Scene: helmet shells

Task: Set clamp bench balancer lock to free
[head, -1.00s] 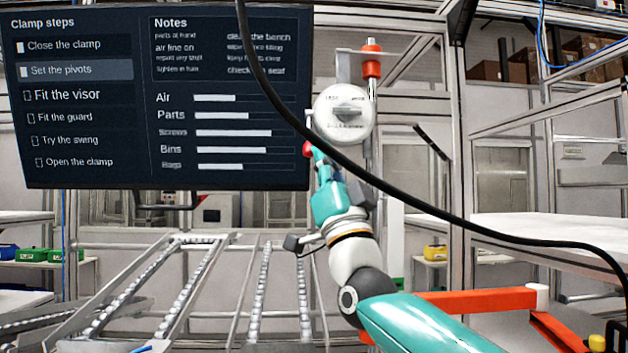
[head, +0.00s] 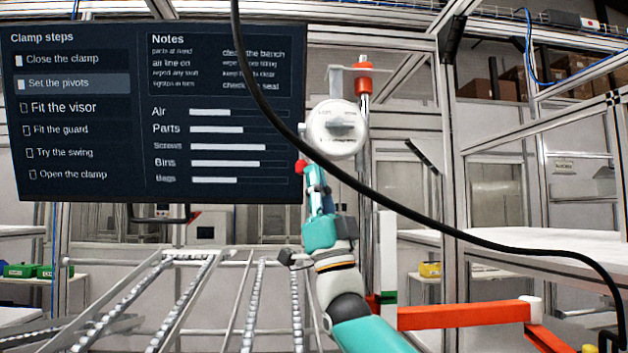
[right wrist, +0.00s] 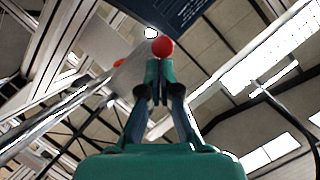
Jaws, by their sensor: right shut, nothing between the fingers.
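The balancer (head: 337,128) is a round white drum with a grey knob on its face and dark lettering too small to read. It hangs beside a post in the middle of the head view. A red ball (head: 300,166) is at its lower left; I cannot tell for sure that this is the lock's handle. My right gripper (head: 311,174) is teal, shut and empty, and points up just below the drum. In the right wrist view the red ball (right wrist: 163,47) is right at the tips of the shut fingers (right wrist: 157,68); whether they touch is unclear. My left gripper is not in view.
A black cable (head: 380,197) hangs across the view, passing in front of the drum's lower edge. A dark screen (head: 160,110) stands left of the drum. Roller rails (head: 190,290) lie at lower left. A red-orange bar (head: 465,314) is at lower right.

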